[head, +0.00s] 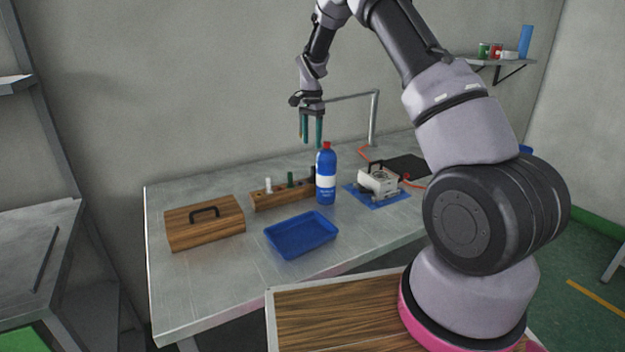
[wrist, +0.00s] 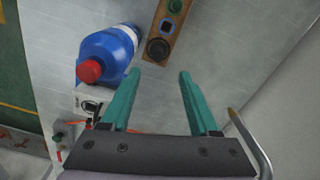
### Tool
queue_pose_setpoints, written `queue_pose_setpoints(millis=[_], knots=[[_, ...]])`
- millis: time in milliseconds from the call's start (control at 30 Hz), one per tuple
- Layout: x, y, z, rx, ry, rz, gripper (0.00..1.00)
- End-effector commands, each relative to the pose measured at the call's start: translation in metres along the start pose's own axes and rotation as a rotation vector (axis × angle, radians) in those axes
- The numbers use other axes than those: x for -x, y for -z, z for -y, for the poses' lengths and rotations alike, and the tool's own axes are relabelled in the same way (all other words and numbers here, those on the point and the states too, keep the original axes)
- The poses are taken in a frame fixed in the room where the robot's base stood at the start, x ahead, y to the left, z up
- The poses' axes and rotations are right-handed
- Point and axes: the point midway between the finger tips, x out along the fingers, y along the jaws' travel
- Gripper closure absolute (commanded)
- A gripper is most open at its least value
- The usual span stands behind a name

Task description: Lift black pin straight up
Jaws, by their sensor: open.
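The wooden rack (head: 264,201) stands on the table in the head view, with a white pin (head: 268,185) and a green pin (head: 290,179) upright in it. In the wrist view the black pin (wrist: 158,49) is seen from above as a dark round top at the near end of the rack. A blue-ringed spot (wrist: 167,27) and the green pin (wrist: 175,6) lie beyond it. My gripper (head: 311,142) points down, high above the rack's right end. Its teal fingers (wrist: 160,72) are open and empty, apart from the pin.
A blue bottle with a red cap (head: 326,178) stands close to the rack's right end. A blue tray (head: 300,236) lies in front, a wooden box with a handle (head: 205,226) at left. A white device (head: 378,180) and a thin metal frame (head: 374,118) are at right.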

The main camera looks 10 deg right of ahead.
Motion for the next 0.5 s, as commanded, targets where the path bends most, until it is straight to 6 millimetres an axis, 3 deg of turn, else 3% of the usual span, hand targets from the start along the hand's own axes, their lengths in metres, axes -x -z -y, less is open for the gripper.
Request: queue_pose_setpoints(millis=[300, 500], knots=[[-0.046, 0.001, 0.0, -0.002, -0.005, 0.001, 0.39], [-0.061, 0.001, 0.0, -0.001, -0.003, 0.0, 0.39]])
